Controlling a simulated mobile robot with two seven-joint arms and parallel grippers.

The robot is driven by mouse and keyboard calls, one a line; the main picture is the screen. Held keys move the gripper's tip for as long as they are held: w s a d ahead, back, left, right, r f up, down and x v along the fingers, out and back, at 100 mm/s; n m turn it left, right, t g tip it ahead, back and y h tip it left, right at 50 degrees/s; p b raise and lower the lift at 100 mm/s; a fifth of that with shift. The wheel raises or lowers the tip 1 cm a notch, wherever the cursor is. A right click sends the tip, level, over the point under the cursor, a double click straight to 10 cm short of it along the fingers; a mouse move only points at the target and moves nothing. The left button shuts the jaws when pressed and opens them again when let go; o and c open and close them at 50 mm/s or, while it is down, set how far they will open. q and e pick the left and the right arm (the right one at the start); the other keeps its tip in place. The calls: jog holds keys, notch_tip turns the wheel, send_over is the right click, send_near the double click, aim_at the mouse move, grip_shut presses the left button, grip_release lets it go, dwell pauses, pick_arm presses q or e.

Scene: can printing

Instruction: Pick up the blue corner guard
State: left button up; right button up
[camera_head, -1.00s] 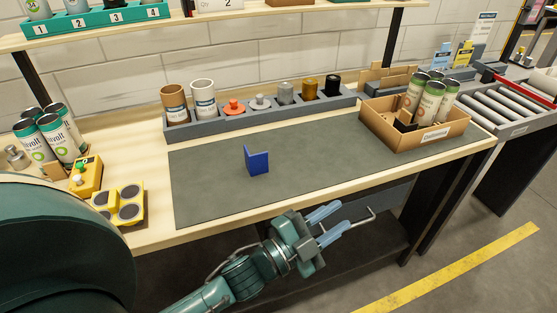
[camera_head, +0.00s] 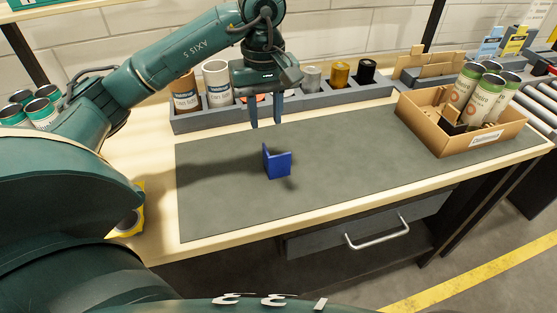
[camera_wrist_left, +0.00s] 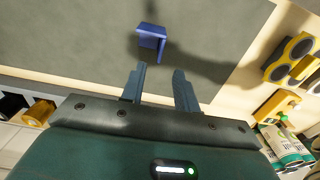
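The blue corner guard (camera_head: 278,163) stands upright on the grey mat (camera_head: 350,165), left of the middle of the bench. It also shows in the left wrist view (camera_wrist_left: 151,37), beyond the fingertips. My left gripper (camera_head: 266,124) is open and empty, fingers pointing down, above and slightly behind the guard, not touching it. In the left wrist view its two fingers (camera_wrist_left: 158,68) are spread apart. My right gripper is not in view.
A grey holder (camera_head: 190,122) with cups and several coloured pieces lines the back of the mat. A cardboard box (camera_head: 444,140) with cans stands at the right. More cans (camera_head: 40,108) stand at the left. The mat around the guard is clear.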

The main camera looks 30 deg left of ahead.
aim_at(268, 162)
pick_arm(q)
notch_tip(268, 162, down, 7)
jog(key=shift+s+f, duration=0.15)
jog(key=shift+f, duration=0.05)
jog(key=f, duration=0.1)
jog(key=f+p, duration=0.1)
jog(key=f, duration=0.2)
jog(key=shift+s+d+f, duration=0.15)
jog(key=shift+s+d, duration=0.15)
jog(key=shift+d, duration=0.05)
jog(key=shift+f, duration=0.45)
grip_shut()
